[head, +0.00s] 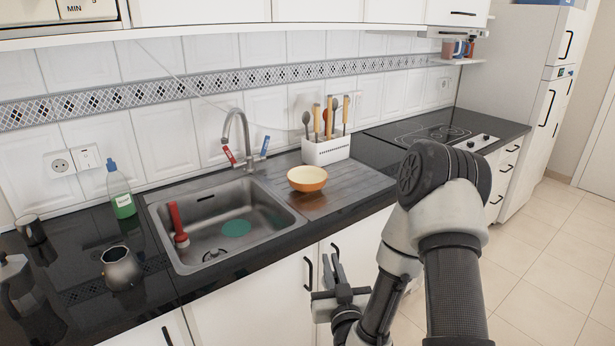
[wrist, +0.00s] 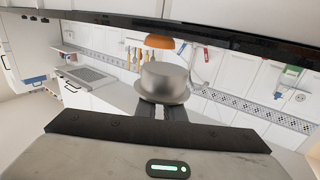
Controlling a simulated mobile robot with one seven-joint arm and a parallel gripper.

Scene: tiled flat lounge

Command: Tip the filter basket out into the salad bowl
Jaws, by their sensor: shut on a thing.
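The salad bowl (head: 307,179), orange outside and cream inside, stands upright on the ribbed drainboard right of the sink. It also shows small in the wrist view (wrist: 159,42), which is turned upside down. My gripper (head: 329,273) is low in front of the white cabinet doors, below the counter edge and apart from the bowl. In the wrist view it is shut on the filter basket (wrist: 165,78), a grey metal cup with a wider rim. The inside of the basket is hidden. I cannot make the basket out clearly in the head view.
The sink (head: 215,222) holds a red-handled brush (head: 177,225). A white utensil holder (head: 326,150) stands behind the bowl. A metal pot (head: 121,268), another pot part (head: 17,285) and a green soap bottle (head: 121,190) stand left. The hob (head: 433,136) is further right.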

